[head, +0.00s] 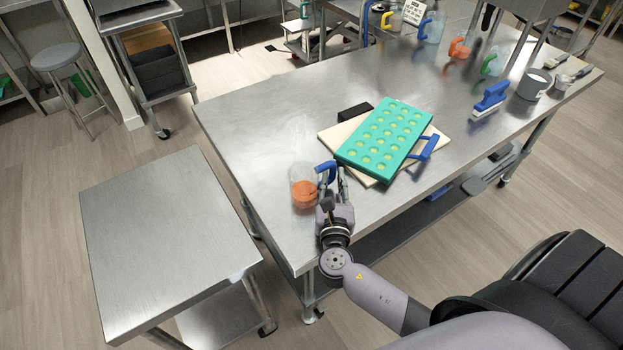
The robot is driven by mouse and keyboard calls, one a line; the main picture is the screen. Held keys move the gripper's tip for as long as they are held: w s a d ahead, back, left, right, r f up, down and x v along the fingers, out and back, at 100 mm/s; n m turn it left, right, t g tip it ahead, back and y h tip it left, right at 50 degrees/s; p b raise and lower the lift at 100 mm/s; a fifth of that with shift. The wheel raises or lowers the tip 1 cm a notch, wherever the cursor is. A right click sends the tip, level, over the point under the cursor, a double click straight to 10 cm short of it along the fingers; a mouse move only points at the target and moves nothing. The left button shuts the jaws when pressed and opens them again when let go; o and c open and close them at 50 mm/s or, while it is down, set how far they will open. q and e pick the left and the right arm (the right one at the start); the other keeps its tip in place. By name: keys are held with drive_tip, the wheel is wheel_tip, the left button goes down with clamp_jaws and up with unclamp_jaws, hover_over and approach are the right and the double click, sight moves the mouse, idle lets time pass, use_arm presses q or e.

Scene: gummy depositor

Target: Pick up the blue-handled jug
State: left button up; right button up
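A clear jug (303,192) with a blue handle (326,171) and orange contents stands upright near the left front corner of the steel table. My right gripper (334,183) is at the handle, on the jug's right side. Its fingers look spread, with the handle at or between their tips; I cannot tell whether they touch it. Another jug with a blue handle (431,27) and bluish contents stands at the far end of the table. My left gripper is not in view.
A teal mould (384,140) lies on a cream board (334,134) right of the jug. A blue-handled scraper (489,99), a grey pot (534,84) and orange- and green-handled jugs stand farther right. A lower steel cart (160,235) is at left.

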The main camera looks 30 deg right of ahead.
drive_tip(key=shift+x, duration=1)
clamp_jaws()
